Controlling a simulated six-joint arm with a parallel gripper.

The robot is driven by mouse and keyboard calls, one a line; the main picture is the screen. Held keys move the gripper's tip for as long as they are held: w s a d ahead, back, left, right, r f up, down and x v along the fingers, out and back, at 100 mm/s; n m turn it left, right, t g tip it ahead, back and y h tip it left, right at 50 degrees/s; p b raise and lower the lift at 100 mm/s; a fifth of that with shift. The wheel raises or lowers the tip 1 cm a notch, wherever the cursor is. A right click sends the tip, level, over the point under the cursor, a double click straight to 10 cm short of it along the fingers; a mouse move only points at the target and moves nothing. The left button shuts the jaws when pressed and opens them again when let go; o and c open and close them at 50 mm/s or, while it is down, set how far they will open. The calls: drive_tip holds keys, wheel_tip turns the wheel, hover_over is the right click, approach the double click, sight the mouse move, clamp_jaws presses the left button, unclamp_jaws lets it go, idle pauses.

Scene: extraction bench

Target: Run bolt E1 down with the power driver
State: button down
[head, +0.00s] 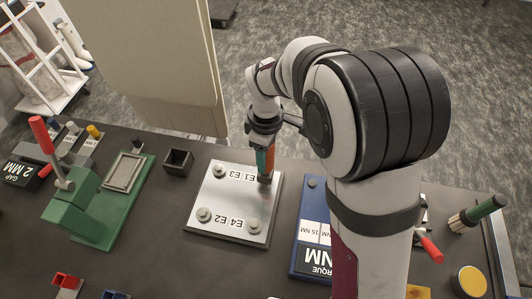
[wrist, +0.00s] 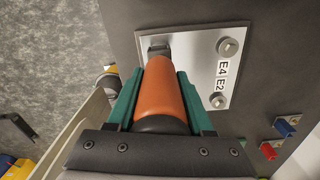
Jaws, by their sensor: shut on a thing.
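My gripper (head: 265,158) is shut on the orange power driver (wrist: 162,88), with its teal fingers on either side. The driver points down at the silver plate (head: 228,205), over its upper right corner in the head view, beside the E1/E3 label. The bolt under the driver is hidden, and whether the tip touches it cannot be told. Three bolts show: one at the upper left (head: 219,170), one at the lower left (head: 204,214) and one at the lower right (head: 254,226). The wrist view shows two bolts (wrist: 228,47) beside the labels E4 and E2.
A green press with a red handle (head: 68,208) stands left of the plate. A small dark open box (head: 178,161) is near its upper left corner. A blue torque board (head: 309,242) lies to the right. Red (head: 66,282) and blue bins are at the front left.

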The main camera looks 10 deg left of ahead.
drive_tip(key=shift+f, duration=0.75)
idle(2.2)
wheel_tip(320, 180, up, 6)
idle(0.8)
